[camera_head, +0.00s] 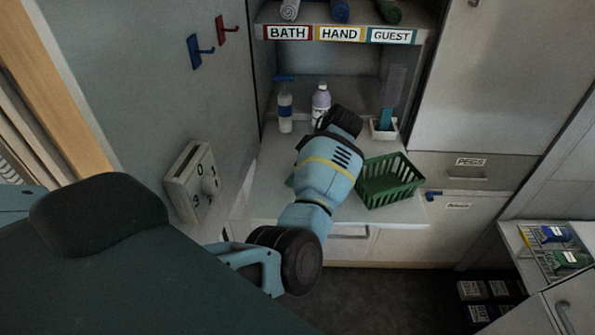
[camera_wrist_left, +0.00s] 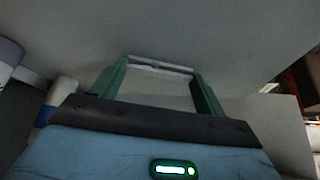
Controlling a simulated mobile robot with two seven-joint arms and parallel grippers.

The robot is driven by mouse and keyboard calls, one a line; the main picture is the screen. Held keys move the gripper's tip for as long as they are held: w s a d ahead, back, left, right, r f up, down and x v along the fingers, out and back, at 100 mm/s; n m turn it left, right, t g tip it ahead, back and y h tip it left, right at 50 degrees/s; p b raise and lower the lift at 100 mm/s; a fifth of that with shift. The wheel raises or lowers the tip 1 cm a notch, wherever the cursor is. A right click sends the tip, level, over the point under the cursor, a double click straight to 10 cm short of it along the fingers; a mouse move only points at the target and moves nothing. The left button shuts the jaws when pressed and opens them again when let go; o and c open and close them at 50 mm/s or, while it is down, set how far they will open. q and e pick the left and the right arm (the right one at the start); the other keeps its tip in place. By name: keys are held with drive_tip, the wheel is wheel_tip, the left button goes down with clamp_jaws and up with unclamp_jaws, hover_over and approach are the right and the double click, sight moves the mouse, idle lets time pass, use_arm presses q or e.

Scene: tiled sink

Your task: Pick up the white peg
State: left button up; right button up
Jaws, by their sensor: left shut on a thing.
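My left gripper (camera_wrist_left: 160,68) shows in the left wrist view with its two green fingers apart. A thin pale bar (camera_wrist_left: 160,65), which looks like the white peg, spans the gap between the fingertips, and the gripper is shut on it. Its full shape is hard to make out. In the head view my left arm reaches over the counter, and its wrist hides the fingers and whatever they hold. My right gripper is in neither view.
A blue hook (camera_head: 197,50) and a red hook (camera_head: 226,31) are on the left wall above a dial box (camera_head: 192,182). A green basket (camera_head: 388,181), a spray bottle (camera_head: 285,108) and a pale bottle (camera_head: 320,103) stand on the counter (camera_head: 268,178). A drawer labelled PEGS (camera_head: 478,170) is at right.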

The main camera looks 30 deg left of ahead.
use_arm(q)
wheel_tip(320, 180, up, 10)
idle(0.6)
